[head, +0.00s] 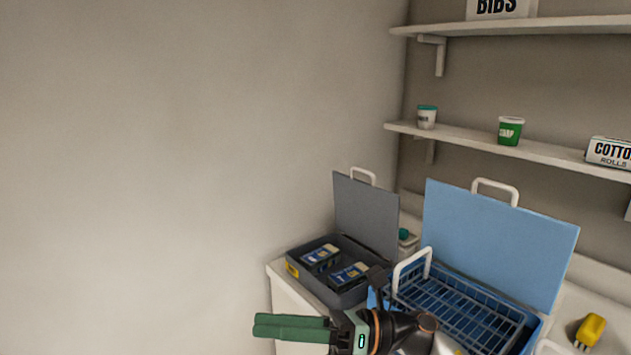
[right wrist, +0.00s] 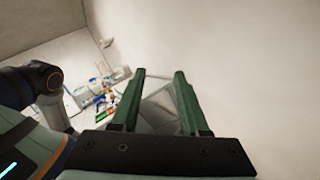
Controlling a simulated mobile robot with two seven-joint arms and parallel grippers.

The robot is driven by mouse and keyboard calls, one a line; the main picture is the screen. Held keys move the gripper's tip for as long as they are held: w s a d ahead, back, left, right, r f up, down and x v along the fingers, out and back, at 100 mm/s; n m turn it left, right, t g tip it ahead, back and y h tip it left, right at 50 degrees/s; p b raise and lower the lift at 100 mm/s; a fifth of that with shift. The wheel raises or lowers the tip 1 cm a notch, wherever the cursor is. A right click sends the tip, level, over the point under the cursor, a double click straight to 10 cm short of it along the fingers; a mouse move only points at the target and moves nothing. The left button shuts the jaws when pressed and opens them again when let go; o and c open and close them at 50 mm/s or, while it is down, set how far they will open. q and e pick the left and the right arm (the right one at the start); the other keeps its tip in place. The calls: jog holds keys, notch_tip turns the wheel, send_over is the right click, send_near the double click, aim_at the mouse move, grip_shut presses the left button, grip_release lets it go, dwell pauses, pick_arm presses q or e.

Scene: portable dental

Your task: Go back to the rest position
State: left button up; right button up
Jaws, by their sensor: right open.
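My right gripper (head: 290,328) shows at the bottom of the head view, in front of the counter, with its green fingers pointing left. In the right wrist view its two fingers (right wrist: 157,98) stand apart with nothing between them. The gripper is open and empty. My left gripper is in neither view.
An open grey case (head: 366,215) with blue-labelled packs stands on the white counter (head: 284,292). Right of it is an open blue case (head: 500,240) with a wire basket (head: 460,305). A yellow item (head: 590,329) lies at the right. Shelves (head: 540,150) hang above. The left side is bare wall.

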jog(key=w+d+f+m+t+h, duration=0.2)
jog(key=d+f+m+t+h, duration=0.5)
jog(key=m, duration=0.9)
jog(key=w+d+f+m+t+h, duration=0.15)
jog(key=d+f+m+t, duration=0.35)
jog(key=f+m+t, duration=0.85)
jog(key=s+d+f+m+g+h, duration=0.4)
jog(key=s+d+f+m+g, duration=0.1)
jog(key=s+f+m, duration=0.3)
jog(key=s+d+f+m+g+h+p, duration=0.1)
jog(key=s+d+f+m+g+h, duration=0.4)
jog(key=s+f+m, duration=0.4)
jog(key=s+f, duration=0.1)
jog(key=s, duration=0.2)
jog(key=shift+d, duration=0.15)
